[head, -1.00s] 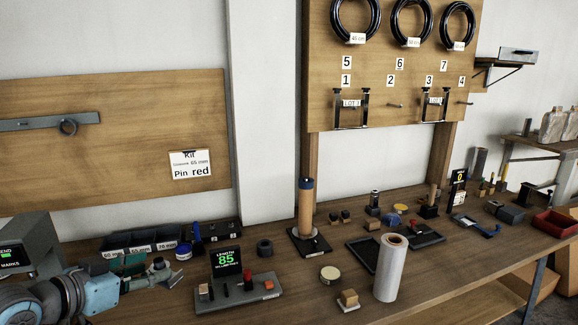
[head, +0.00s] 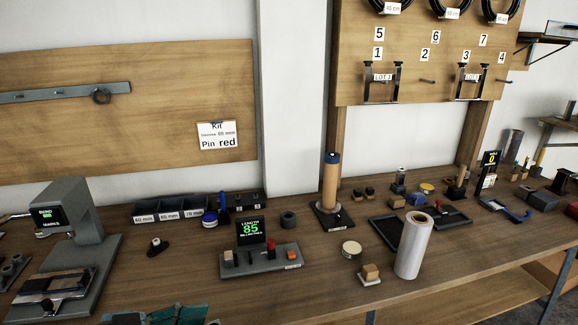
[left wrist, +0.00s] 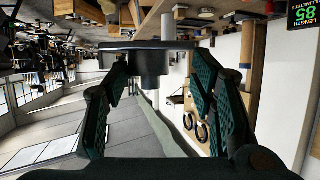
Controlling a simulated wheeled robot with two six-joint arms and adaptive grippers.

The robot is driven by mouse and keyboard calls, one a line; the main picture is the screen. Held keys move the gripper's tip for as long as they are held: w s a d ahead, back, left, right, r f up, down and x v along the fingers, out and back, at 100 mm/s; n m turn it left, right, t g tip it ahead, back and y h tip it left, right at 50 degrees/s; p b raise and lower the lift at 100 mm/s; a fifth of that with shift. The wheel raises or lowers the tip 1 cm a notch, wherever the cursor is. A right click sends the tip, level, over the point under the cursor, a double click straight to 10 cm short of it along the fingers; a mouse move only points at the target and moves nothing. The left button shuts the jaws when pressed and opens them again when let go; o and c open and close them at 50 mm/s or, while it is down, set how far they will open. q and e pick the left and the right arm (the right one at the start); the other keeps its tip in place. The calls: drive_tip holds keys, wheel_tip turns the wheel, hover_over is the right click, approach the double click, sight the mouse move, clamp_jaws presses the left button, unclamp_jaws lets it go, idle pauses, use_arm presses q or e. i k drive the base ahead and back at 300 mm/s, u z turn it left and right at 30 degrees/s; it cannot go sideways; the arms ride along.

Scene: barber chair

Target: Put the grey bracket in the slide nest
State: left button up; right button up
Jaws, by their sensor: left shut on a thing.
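My left gripper (left wrist: 155,72) is shut on a dark grey piece (left wrist: 152,58) with a flat plate and a round boss, which I take to be the grey bracket. In the head view only green parts of my left gripper (head: 178,315) show at the bottom edge, and I cannot make out the whole held piece there. A grey bench machine (head: 78,225) with a lit screen stands at the left. A metal slide-like fixture (head: 55,287) sits on its base and may hold the slide nest; I cannot tell for certain. My right gripper is not in view.
A length gauge (head: 262,260) reading 85 stands right of a small black stand (head: 158,247). Labelled bins (head: 172,210) are behind. A white roll (head: 413,246) and a wooden post (head: 331,185) stand further right.

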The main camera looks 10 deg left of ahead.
sight(64, 283)
drive_tip(key=z, duration=0.05)
drive_tip(key=k, duration=0.6)
drive_tip(key=u, duration=0.7)
drive_tip(key=i, duration=1.1)
drive_tip(key=z, duration=0.65)
